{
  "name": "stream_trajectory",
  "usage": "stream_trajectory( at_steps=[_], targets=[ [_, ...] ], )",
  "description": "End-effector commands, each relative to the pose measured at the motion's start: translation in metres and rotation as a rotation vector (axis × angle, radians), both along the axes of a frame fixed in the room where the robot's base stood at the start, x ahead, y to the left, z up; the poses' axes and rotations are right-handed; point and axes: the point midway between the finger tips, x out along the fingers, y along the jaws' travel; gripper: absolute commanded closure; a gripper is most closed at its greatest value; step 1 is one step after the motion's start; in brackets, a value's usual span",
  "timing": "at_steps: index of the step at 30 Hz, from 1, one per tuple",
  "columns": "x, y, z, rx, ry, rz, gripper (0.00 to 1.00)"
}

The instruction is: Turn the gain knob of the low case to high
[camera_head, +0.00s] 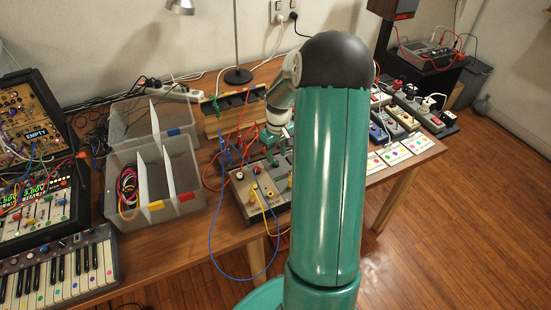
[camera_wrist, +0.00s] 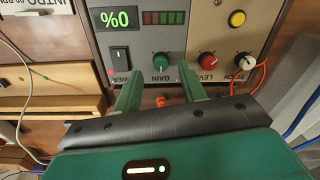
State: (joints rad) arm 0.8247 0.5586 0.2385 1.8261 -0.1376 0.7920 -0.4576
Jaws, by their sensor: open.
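The low case (camera_head: 243,196) stands on the table in the head view, partly hidden by my arm. Its panel (camera_wrist: 210,20) fills the upper wrist view. The green gain knob (camera_wrist: 160,61) is above the label GAIN, with a white mark near its top. A green display (camera_wrist: 113,18) shows a zero and a percent sign. My gripper (camera_wrist: 160,76) is open, its fingertips to the lower left and lower right of the gain knob. I cannot tell whether they touch it. My gripper also shows small in the head view (camera_head: 272,136).
The power switch (camera_wrist: 120,58) is left of the gain knob; the red level knob (camera_wrist: 208,59) and white pitch knob (camera_wrist: 243,60) are right. Orange and blue cables hang nearby. A clear divided bin (camera_head: 150,185) and a keyboard (camera_head: 60,270) stand left on the table.

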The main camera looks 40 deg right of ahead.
Motion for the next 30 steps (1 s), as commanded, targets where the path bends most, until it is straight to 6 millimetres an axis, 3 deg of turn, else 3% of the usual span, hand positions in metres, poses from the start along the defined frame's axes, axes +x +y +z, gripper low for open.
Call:
stream_trajectory(
  at_steps=[6, 16, 23, 30],
  targets=[
    [0.002, 0.002, -0.027, 0.0, 0.001, 0.003, 0.59],
    [0.002, 0.002, -0.031, 0.0, 0.0, 0.002, 0.59],
    [0.002, 0.002, -0.031, 0.0, 0.0, 0.002, 1.0],
    [0.002, 0.002, -0.031, -0.001, 0.0, -0.008, 1.0]
  ],
)
